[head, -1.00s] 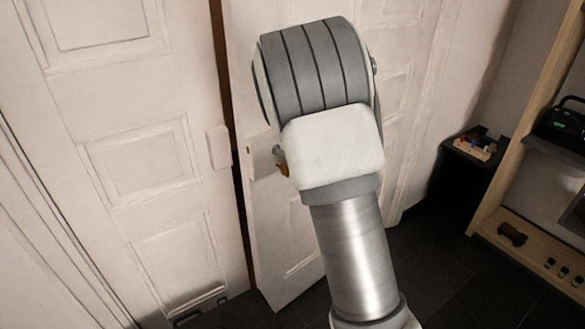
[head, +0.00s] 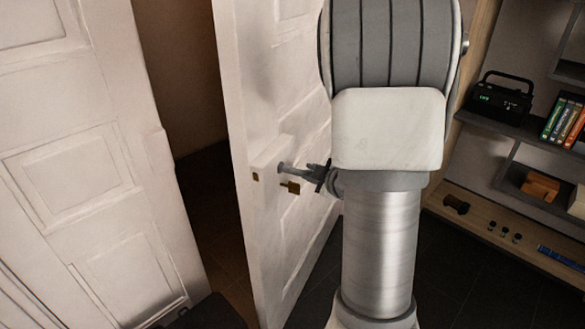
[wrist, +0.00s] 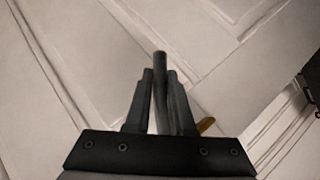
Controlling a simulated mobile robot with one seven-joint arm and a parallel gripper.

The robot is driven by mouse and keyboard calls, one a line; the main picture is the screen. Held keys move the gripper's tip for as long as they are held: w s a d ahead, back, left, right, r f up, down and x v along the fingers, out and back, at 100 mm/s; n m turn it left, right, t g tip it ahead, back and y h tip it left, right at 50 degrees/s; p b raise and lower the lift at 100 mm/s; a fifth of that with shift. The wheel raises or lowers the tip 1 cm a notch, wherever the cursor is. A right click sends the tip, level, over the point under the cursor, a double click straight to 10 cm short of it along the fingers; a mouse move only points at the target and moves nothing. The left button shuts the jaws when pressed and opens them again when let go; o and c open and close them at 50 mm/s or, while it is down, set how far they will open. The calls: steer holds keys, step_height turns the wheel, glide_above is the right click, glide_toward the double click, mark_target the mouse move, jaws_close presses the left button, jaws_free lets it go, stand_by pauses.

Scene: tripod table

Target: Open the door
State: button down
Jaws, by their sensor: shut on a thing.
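The white panelled door (head: 262,95) stands ajar, with a dark gap on its left. Its grey lever handle (head: 293,170) sticks out near the door's left edge, and a brass key (head: 291,187) sits just below it. My gripper (head: 319,175) is at the handle's free end, mostly hidden behind my arm. In the wrist view, the two fingers of my gripper (wrist: 160,78) are closed on the grey handle (wrist: 159,58), which shows between them. A bit of brass (wrist: 206,125) shows beside the right finger.
A second white panelled leaf (head: 85,150) stands to the left of the gap. At the right, a shelf unit (head: 480,215) holds a black radio (head: 500,97), books (head: 562,120) and small items. Dark floor (head: 450,275) lies clear between door and shelf.

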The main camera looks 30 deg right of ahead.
steer(key=s+d+n+y+p, duration=0.1)
steer(key=s+d, duration=0.4)
steer(key=s, duration=0.1)
steer(key=shift+d, duration=0.15)
steer(key=shift+y, duration=0.3)
steer(key=c, duration=0.8)
jaws_free()
steer(key=shift+f, duration=0.1)
steer(key=shift+s, duration=0.1)
steer(key=p+v, duration=0.4)
steer(key=v, duration=1.3)
steer(key=shift+a, duration=0.2)
steer(key=shift+s, duration=0.15)
